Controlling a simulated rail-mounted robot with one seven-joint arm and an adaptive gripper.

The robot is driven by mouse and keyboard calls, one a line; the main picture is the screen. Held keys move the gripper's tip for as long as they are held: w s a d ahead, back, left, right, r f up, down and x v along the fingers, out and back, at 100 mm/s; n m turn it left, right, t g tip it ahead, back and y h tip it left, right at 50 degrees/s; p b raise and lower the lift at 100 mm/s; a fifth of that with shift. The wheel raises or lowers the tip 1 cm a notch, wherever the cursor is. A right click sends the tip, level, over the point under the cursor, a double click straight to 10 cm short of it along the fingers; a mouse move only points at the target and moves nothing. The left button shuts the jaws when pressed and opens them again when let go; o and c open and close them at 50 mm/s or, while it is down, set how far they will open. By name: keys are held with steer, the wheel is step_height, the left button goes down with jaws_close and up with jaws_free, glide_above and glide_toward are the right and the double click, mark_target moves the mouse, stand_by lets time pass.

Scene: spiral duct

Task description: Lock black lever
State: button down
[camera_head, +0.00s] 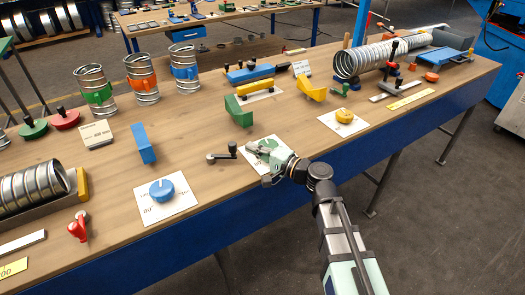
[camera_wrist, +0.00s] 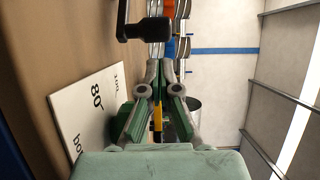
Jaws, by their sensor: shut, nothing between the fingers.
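A black crank-like lever (camera_head: 222,153) with an upright knob lies on the wooden bench, just left of my gripper in the head view. In the wrist view the black lever (camera_wrist: 147,28) shows at the top, beyond the fingertips, with its arm bent and its knob toward the right. My gripper (camera_head: 249,156) is low over a white card (camera_head: 268,148) marked with a scale. In the wrist view my gripper (camera_wrist: 160,68) has its fingers together, empty, with a visible gap to the lever. I cannot tell the lever's lock state.
A blue dial (camera_head: 162,190) on a card is to the left. A green bracket (camera_head: 239,111) and a yellow dial (camera_head: 344,116) stand behind and right. Metal ducts with coloured bands (camera_head: 97,92) stand at the back left.

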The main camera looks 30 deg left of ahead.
steer(key=shift+w+a+p, duration=0.2)
steer(key=shift+a+p, duration=0.15)
steer(key=shift+a, duration=1.9)
steer(key=shift+d, duration=0.15)
